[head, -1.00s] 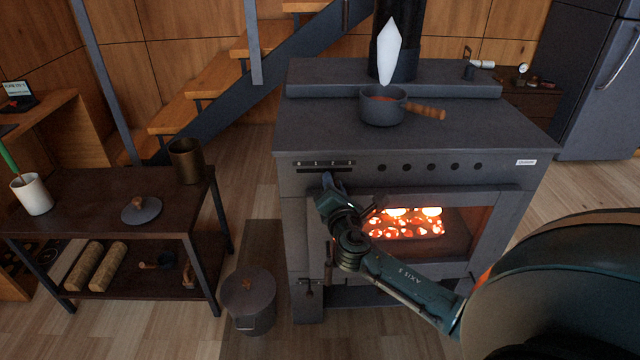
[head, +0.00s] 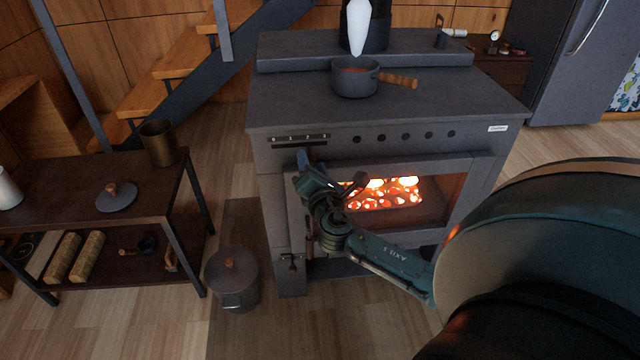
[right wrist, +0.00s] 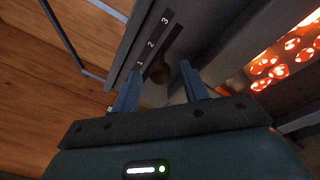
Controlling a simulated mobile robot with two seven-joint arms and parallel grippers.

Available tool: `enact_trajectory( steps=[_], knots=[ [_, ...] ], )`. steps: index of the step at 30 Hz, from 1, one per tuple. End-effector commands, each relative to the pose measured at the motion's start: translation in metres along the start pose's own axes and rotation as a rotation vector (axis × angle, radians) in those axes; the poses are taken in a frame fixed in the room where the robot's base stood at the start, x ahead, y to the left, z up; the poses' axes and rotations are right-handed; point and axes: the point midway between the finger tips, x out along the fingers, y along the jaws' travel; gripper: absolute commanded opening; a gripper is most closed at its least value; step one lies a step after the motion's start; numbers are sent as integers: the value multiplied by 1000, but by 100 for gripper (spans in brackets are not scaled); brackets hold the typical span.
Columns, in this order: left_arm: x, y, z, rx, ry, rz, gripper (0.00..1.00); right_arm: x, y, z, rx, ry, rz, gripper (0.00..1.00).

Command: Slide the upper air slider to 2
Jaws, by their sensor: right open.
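The upper air slider's dark strip (head: 300,141) is at the upper left of the stove front (head: 390,142). In the right wrist view its scale (right wrist: 151,44) shows 1, 2 and 3, with 3 farthest up. A rounded brownish knob (right wrist: 159,76) shows between my fingers, nearest the 1; its exact setting is hard to tell. My right gripper (head: 304,158) is just below the strip in the head view. It also shows in the right wrist view (right wrist: 160,90), open, with a finger either side of the knob and no clear contact. My left gripper is out of view.
The glowing firebox window (head: 385,193) is just right of my right gripper. A pot (head: 354,80) with a wooden handle stands on the stove top. A lidded bucket (head: 232,282) is on the floor at the left, near a low table (head: 70,198).

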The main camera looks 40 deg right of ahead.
Motion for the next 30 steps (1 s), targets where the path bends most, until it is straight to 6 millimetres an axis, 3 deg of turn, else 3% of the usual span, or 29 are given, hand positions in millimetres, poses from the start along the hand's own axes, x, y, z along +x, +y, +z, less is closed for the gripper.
enact_trajectory(
  steps=[9, 15, 30],
  knots=[
    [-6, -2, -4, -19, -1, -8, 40, -73, 0, 0, 1, 4, -2, 44],
    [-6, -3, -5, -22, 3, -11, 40, -101, 0, 0, 1, 1, -2, 44],
    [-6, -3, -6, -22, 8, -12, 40, -108, 0, 0, 1, 0, 0, 44]
  ],
)
